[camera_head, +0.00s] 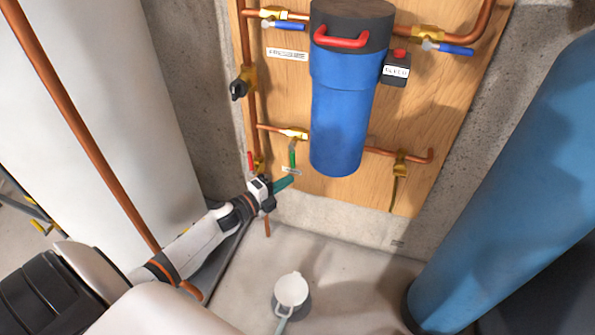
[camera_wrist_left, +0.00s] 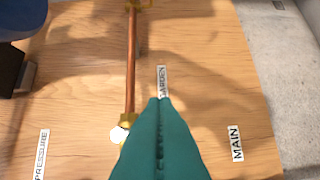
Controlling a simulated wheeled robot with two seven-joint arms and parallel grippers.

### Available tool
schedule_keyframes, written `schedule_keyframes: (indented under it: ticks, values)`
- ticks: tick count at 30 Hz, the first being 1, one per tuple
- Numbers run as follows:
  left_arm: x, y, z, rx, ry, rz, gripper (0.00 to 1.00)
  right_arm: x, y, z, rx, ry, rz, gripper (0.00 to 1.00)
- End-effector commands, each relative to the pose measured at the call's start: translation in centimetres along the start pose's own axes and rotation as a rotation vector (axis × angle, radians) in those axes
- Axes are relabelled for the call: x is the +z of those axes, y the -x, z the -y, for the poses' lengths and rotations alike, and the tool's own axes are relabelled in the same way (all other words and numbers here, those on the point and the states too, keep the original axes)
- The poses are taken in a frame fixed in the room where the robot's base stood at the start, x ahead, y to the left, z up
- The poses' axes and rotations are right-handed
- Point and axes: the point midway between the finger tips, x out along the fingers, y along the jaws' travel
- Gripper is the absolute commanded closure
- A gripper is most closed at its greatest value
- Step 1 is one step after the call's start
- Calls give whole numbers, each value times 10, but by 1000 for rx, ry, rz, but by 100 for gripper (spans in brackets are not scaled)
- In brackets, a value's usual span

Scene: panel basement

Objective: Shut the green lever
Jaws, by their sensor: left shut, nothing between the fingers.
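The green lever (camera_head: 292,157) hangs straight down from a brass valve (camera_head: 293,134) on the lower horizontal copper pipe, across the pipe's line. A small label (camera_head: 291,170) is by its lower end; in the left wrist view this label (camera_wrist_left: 162,80) reads GARDEN. My left gripper (camera_head: 288,182), with teal fingers, is shut and empty just below the lever. I cannot tell whether it touches the lever. In the left wrist view its shut fingertips (camera_wrist_left: 159,101) are beside the brass valve (camera_wrist_left: 125,126); the lever does not show there and may be behind the fingers. My right gripper is not in view.
A blue filter housing (camera_head: 340,125) with a red handle (camera_head: 341,40) is right of the lever. A red lever (camera_head: 251,161) is close on the left. Blue levers (camera_head: 290,25) are higher up. A big blue cylinder (camera_head: 500,190) stands right. A white-topped object (camera_head: 291,290) is below.

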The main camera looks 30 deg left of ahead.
Motion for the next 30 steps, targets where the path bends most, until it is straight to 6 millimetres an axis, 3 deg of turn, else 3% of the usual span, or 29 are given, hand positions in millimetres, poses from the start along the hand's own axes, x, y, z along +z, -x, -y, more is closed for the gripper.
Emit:
schedule_keyframes:
  ticks: [3, 9, 30]
  values:
    - [1, 19, 1, -2, 1, 0, 100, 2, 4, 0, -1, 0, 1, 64]
    - [1, 32, 1, 1, -1, 1, 100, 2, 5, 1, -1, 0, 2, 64]
    - [5, 32, 2, -10, 43, -32, 100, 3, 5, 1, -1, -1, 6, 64]
